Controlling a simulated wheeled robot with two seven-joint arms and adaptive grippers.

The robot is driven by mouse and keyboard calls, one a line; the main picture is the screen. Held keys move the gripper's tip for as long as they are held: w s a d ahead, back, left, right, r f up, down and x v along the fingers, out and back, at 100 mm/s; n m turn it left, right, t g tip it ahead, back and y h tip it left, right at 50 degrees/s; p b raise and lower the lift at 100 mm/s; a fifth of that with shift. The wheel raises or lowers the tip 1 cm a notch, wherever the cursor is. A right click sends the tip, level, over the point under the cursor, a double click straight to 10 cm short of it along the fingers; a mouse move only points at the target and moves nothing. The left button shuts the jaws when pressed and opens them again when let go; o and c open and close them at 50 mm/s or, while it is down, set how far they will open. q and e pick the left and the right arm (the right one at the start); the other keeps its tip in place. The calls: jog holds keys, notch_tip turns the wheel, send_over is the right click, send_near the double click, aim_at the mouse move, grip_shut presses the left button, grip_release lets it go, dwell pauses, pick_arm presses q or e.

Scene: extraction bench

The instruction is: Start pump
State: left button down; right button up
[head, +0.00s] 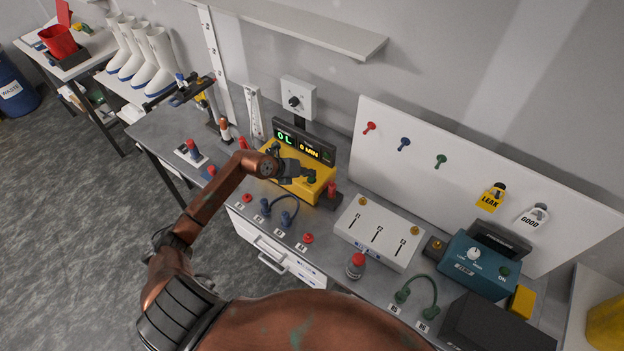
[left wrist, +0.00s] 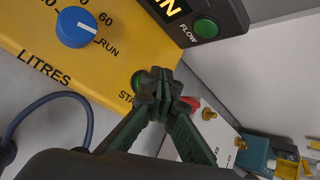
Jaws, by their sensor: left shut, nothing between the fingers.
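The yellow pump box (head: 318,189) stands on the bench with a dark display (head: 303,143) behind it, reading "0 L" and what looks like "0 MIN". In the left wrist view the yellow panel (left wrist: 60,28) shows a blue dial (left wrist: 76,27) marked in litres, near the word RUN. A green button (left wrist: 138,78) lies beside the partly covered word beginning "STA". My left gripper (left wrist: 158,82) is shut and empty, its tips right over or at that button; contact cannot be told. It also shows above the box in the head view (head: 306,177). My right gripper is out of view.
A blue hose (head: 281,203) loops in front of the pump. A white board (head: 460,170) with hooks and tags stands behind.

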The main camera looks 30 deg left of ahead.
aim_at(310, 179)
pick_arm(q)
jog(key=shift+f+b, duration=0.3)
jog(key=shift+f, duration=0.35)
dwell(0.6)
jog(key=shift+r, duration=0.1)
jog(key=shift+r+p, duration=0.7)
jog(key=shift+r, duration=0.05)
notch_tip(310, 179, up, 5)
jog(key=p, duration=0.4)
jog(key=shift+r, duration=0.1)
dwell(0.4)
dwell(0.4)
